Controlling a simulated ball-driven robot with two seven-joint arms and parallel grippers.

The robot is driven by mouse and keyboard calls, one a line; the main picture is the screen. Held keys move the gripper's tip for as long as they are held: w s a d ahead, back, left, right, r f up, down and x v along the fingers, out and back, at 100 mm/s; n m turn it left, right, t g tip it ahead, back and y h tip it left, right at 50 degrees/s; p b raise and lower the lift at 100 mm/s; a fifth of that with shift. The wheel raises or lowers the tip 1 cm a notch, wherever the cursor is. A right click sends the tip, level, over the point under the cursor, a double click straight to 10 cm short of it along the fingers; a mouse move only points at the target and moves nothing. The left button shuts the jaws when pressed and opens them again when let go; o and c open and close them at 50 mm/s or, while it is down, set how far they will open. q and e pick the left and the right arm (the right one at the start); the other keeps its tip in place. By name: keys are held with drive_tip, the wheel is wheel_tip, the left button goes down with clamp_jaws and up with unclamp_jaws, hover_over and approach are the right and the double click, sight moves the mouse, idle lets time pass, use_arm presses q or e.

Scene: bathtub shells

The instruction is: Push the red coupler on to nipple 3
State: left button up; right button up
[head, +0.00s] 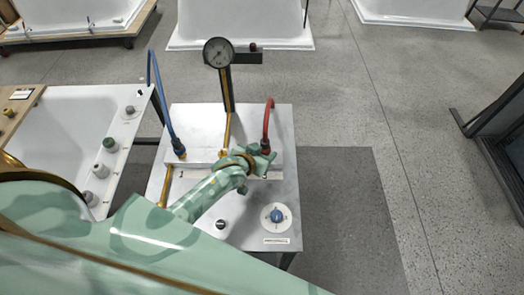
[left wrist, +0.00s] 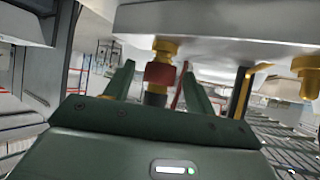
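The red coupler (left wrist: 160,73) is in line with a brass nipple (left wrist: 165,47) on the white block and appears to meet it in the left wrist view. I cannot tell how firmly it is seated. In the head view the red coupler (head: 265,151) sits at the block's right end, at the foot of the red hose, partly hidden by my gripper. My left gripper (head: 262,160) is there too. In the left wrist view my left gripper (left wrist: 158,85) is open, its fingers on either side of the coupler with gaps. My right gripper is not in view.
A blue hose (head: 160,100) ends at the block's left end, near label 1. A pressure gauge (head: 218,53) stands on a post behind the block. A blue knob (head: 277,215) is on the white bench (head: 285,185). Another brass nipple (left wrist: 308,75) shows at right. A bathtub shell stands at left.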

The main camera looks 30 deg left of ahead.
use_arm(q)
drive_tip(key=p+v, duration=0.3)
drive_tip(key=v, duration=1.3)
drive_tip(key=shift+s, duration=0.2)
